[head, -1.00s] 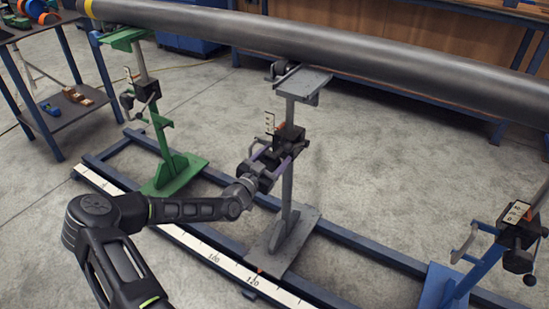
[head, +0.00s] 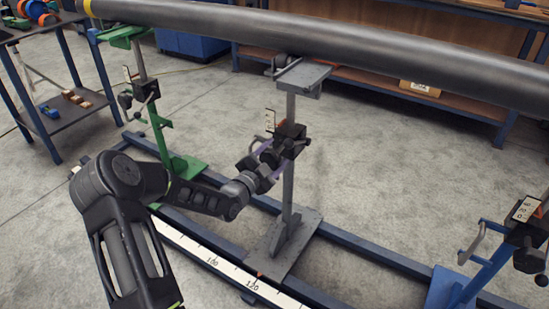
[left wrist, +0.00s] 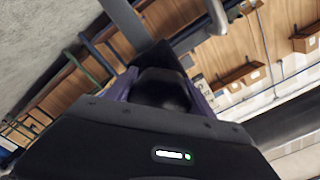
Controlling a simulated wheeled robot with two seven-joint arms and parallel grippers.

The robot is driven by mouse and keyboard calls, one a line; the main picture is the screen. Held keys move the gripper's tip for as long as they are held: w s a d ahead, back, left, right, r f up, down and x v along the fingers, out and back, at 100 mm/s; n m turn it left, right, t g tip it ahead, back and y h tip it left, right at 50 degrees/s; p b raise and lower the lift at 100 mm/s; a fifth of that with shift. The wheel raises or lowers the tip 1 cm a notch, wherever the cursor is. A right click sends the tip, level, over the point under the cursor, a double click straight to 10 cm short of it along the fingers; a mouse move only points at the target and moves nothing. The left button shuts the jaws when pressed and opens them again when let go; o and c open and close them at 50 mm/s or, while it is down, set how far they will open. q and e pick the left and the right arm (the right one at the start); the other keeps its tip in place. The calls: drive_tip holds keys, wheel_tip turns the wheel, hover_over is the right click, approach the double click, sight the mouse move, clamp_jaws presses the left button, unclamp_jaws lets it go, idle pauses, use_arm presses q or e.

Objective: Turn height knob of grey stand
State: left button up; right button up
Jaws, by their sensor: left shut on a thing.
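The grey stand (head: 289,178) stands upright on the blue rails, its top plate (head: 305,76) under the long pipe (head: 380,55). A black housing (head: 291,132) with a small scale plate sits on its post. My left gripper (head: 270,149) reaches the housing from the lower left. In the left wrist view its purple fingers are on both sides of a dark rounded knob (left wrist: 162,92), and they are shut on it. The knob is mostly hidden in the head view. I cannot tell whether the top plate touches the pipe. My right gripper is not in view.
A green stand (head: 175,150) is at the left and a blue stand (head: 470,280) at the right, both on the rail frame (head: 385,255). A white ruler (head: 215,262) runs along the near rail. A side table (head: 70,125) with small parts stands at far left.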

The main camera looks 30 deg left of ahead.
sight(267, 162)
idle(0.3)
use_arm(q)
drive_tip(key=o, duration=1.4)
drive_tip(key=shift+c, duration=0.2)
drive_tip(key=s+p, duration=0.1)
drive_tip(key=s, duration=0.7)
drive_tip(key=shift+w, duration=0.1)
